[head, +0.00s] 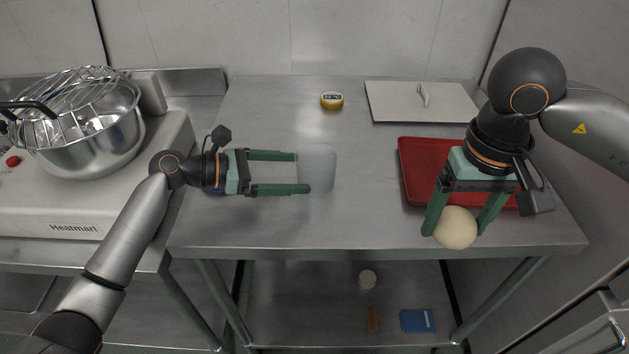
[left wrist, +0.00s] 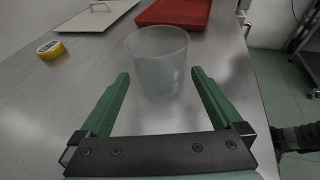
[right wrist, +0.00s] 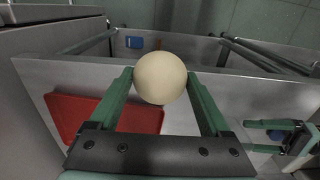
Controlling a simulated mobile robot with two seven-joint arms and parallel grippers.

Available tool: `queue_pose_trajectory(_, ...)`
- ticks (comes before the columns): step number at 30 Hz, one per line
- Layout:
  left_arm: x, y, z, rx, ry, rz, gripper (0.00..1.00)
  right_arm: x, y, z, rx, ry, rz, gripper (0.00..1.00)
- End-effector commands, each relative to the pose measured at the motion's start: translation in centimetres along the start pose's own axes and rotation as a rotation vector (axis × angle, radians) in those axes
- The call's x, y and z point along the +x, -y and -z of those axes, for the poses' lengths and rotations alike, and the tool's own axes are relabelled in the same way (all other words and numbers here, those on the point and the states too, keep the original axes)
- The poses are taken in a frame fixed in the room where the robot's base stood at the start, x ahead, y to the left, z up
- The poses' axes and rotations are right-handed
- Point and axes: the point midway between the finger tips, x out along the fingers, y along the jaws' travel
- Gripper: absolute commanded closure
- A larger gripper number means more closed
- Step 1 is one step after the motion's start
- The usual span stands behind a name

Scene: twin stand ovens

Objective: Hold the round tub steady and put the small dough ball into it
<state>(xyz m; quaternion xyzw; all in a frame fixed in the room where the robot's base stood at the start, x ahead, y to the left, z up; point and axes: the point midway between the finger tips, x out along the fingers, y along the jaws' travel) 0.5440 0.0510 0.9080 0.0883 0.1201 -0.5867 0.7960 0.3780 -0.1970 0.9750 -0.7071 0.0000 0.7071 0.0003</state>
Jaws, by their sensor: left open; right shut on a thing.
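The round tub (head: 318,166) is translucent and stands upright on the steel table; it also shows in the left wrist view (left wrist: 158,62). My left gripper (head: 303,173) is open, with its green fingers pointing at the tub and their tips close to its near side. In the left wrist view the tub stands just ahead of the fingertips (left wrist: 160,78). The small dough ball (head: 456,228) is pale and round. My right gripper (head: 457,229) is shut on it near the table's front right edge; the ball also shows between the fingertips in the right wrist view (right wrist: 160,78).
A red tray (head: 418,160) lies on the right of the table, partly under my right arm. A grey lid or board with a handle (head: 400,103) and a yellow timer (head: 332,100) lie at the back. A cooker with a steel bowl (head: 95,135) stands left. The table's front middle is clear.

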Motion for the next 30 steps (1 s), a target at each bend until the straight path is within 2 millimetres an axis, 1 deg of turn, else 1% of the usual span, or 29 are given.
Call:
queue_pose_trajectory(1, 1.0, 0.0, 0.5, 0.004, 0.001, 0.002, 0.0, 1.3, 0.0, 0.0, 0.0, -0.001, 0.0, 0.76)
queue_pose_trajectory(2, 1.2, 0.1, -0.3, -0.001, 0.001, 0.002, 0.0, 0.0, 0.0, 0.0, 0.0, -0.002, 0.001, 0.76)
queue_pose_trajectory(3, 1.7, 0.1, -0.4, -0.004, 0.002, 0.003, 0.0, -0.4, 0.0, 0.0, 0.0, -0.001, 0.001, 0.76)
queue_pose_trajectory(9, 3.7, 0.0, -0.1, -0.002, 0.0, 0.002, 0.0, -0.9, 0.0, 0.0, 0.0, 0.0, 0.0, 0.76)
queue_pose_trajectory(15, 4.4, 0.0, 0.0, 0.0, -0.001, 0.001, 0.0, -1.0, 0.0, 0.0, 0.0, 0.0, 0.0, 0.76)
queue_pose_trajectory(22, 4.4, 0.0, 0.0, 0.001, -0.001, 0.0, 0.0, -0.9, 0.0, 0.0, 0.0, 0.0, 0.0, 0.76)
queue_pose_trajectory(23, 4.4, 0.0, 0.0, 0.001, -0.001, 0.0, 0.01, -0.9, 0.0, 0.0, 0.0, 0.0, 0.0, 0.76)
queue_pose_trajectory(30, 4.4, 0.0, 0.0, 0.001, -0.001, 0.0, 0.28, -0.9, 0.0, 0.0, 0.0, 0.0, 0.0, 0.76)
